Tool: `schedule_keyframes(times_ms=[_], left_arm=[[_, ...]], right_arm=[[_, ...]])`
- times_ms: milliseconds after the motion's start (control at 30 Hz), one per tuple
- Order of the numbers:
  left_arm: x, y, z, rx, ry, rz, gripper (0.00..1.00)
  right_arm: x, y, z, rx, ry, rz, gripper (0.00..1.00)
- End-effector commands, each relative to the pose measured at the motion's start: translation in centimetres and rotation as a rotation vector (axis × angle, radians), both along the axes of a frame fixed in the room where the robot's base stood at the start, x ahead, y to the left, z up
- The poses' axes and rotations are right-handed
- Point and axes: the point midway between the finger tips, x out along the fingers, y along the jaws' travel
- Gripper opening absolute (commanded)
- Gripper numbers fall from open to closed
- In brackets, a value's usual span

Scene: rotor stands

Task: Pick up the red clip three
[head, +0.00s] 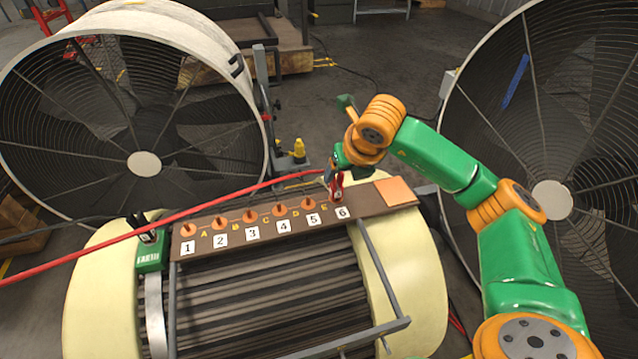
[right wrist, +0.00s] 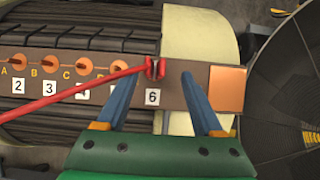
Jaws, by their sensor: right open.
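The red clip (head: 337,191) sits on the board at the post labelled 6. A red cable runs from it to the left; the clip also shows in the right wrist view (right wrist: 155,68). My right gripper (head: 333,177) is directly above the clip, pointing down. In the right wrist view its two blue fingers (right wrist: 161,76) are spread apart, with the clip near the gap between their tips, closer to the left finger. The fingers are not closed on it. My left gripper is in neither view.
The brown board (head: 365,200) carries several copper posts numbered from 1, with an orange square at its right end. A green earth clamp (head: 150,255) stands at the left. Large fans (head: 145,163) flank the rotor.

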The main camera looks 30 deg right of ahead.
Motion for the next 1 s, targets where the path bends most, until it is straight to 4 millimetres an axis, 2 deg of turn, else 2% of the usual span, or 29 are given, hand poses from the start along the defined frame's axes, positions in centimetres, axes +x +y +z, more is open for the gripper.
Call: schedule_keyframes(times_ms=[33, 167, 467, 700, 733, 900, 967, 1000], left_arm=[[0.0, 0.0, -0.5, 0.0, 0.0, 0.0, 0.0], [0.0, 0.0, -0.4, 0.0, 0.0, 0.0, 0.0], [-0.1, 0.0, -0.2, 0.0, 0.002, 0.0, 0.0], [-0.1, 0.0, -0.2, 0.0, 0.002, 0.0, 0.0], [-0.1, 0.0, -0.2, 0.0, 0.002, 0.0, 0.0], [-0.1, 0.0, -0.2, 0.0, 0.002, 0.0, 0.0], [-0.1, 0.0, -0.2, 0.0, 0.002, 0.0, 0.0], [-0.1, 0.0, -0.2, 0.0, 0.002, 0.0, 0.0]], right_arm=[[0.0, 0.0, -0.5, 0.0, 0.001, -0.001, 0.69], [0.6, -0.1, -1.5, 0.002, 0.005, -0.003, 0.69], [3.6, -0.1, -6.0, 0.004, 0.005, -0.002, 0.69], [3.9, -0.2, -6.4, 0.002, 0.003, 0.0, 0.69], [3.9, -0.2, -6.4, 0.003, 0.002, 0.0, 0.66], [3.9, -0.2, -6.4, 0.003, 0.002, 0.0, 0.2], [3.9, -0.2, -6.4, 0.003, 0.002, 0.0, 0.04], [3.9, -0.2, -6.4, 0.003, 0.002, 0.0, 0.0]])
